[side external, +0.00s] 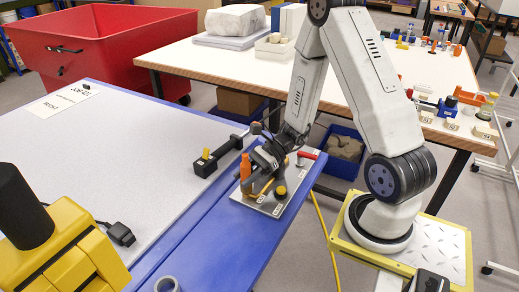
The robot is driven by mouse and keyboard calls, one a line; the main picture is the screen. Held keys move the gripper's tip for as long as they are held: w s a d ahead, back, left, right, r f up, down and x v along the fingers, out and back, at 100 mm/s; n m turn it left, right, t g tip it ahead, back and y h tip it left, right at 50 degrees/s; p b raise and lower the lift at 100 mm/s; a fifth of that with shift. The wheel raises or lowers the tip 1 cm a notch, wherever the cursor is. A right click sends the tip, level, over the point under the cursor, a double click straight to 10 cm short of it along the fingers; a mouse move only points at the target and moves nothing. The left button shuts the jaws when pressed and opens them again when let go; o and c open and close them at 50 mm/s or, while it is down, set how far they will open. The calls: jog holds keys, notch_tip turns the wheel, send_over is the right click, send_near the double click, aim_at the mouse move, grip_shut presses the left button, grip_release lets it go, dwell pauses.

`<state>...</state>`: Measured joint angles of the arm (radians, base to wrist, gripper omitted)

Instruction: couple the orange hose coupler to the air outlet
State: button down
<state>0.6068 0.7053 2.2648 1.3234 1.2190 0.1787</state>
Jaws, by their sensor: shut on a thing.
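The orange hose coupler (245,166) stands roughly upright at the left end of my gripper (251,173). My gripper is low over a light grey plate (270,208) and is shut on the orange coupler. The plate lies on the blue bench edge and carries brass-coloured fittings, a dark and yellow knob (281,191) and a red handle (307,154). The fingers and wrist hide part of the plate. I cannot tell which fitting is the air outlet, or whether the coupler touches one.
A black block with a yellow piece (205,164) and a bar sits left of the plate. A yellow machine (65,250) stands front left. The grey bench top (130,160) is mostly clear. A red bin (105,45) and a cluttered white table (385,70) stand behind.

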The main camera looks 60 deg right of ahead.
dwell(0.4)
jog(key=shift+r, duration=1.15)
jog(key=shift+f, duration=0.5)
dwell(1.4)
jog(key=shift+r, duration=0.55)
dwell(0.5)
jog(key=shift+f, duration=0.3)
dwell(0.9)
jog(key=shift+f, duration=0.35)
jog(key=shift+f, duration=0.6)
